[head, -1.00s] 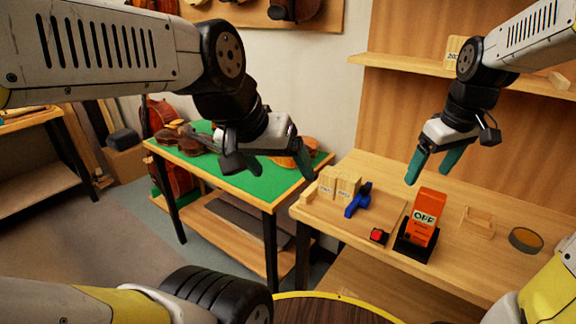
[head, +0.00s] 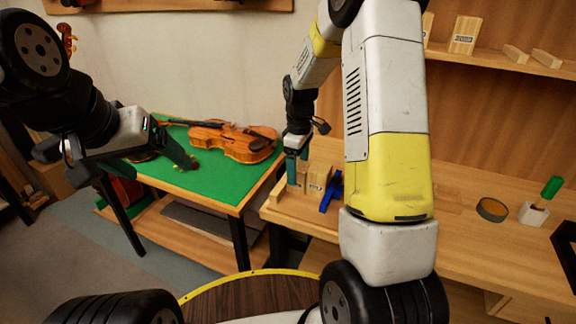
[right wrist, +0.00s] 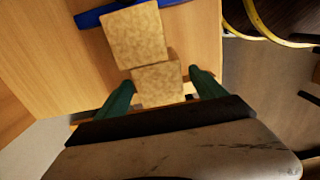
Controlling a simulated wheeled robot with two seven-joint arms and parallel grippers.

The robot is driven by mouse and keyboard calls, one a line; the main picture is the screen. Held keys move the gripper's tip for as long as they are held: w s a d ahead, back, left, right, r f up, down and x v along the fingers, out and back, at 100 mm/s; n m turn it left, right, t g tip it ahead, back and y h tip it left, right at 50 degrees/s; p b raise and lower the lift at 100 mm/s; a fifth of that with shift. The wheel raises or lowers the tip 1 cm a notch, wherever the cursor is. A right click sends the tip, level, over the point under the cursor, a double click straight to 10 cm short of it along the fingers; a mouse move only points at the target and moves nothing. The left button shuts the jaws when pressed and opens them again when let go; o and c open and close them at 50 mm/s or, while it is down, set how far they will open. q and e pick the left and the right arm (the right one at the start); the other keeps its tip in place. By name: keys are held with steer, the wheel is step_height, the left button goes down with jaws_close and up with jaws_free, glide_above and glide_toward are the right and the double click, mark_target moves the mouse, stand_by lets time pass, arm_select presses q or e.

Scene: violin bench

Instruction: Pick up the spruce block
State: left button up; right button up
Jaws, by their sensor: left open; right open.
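Two pale wooden blocks stand side by side on the bench, a left one (head: 302,181) and a right one (head: 316,185). In the right wrist view they are the nearer block (right wrist: 158,84) and the farther block (right wrist: 133,35). Their labels are too small to read, so I cannot tell which is spruce. My right gripper (head: 297,160) is open and points down at the left block. In the right wrist view its green fingers (right wrist: 160,82) are on either side of the nearer block, apart from it. My left gripper (head: 132,160) is open and empty, in front of the green table.
A blue clamp (head: 331,191) lies just right of the blocks. A violin (head: 235,141) lies on the green-topped table (head: 205,184). More wood pieces, including a labelled block (head: 464,35), stand on the shelf.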

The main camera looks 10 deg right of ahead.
step_height(320, 180, down, 2)
steer(key=shift+c, duration=0.2)
steer(key=c, duration=1.5)
steer(key=shift+r, duration=0.1)
steer(key=shift+c, duration=0.2)
step_height(320, 180, up, 10)
steer(key=shift+f, duration=0.1)
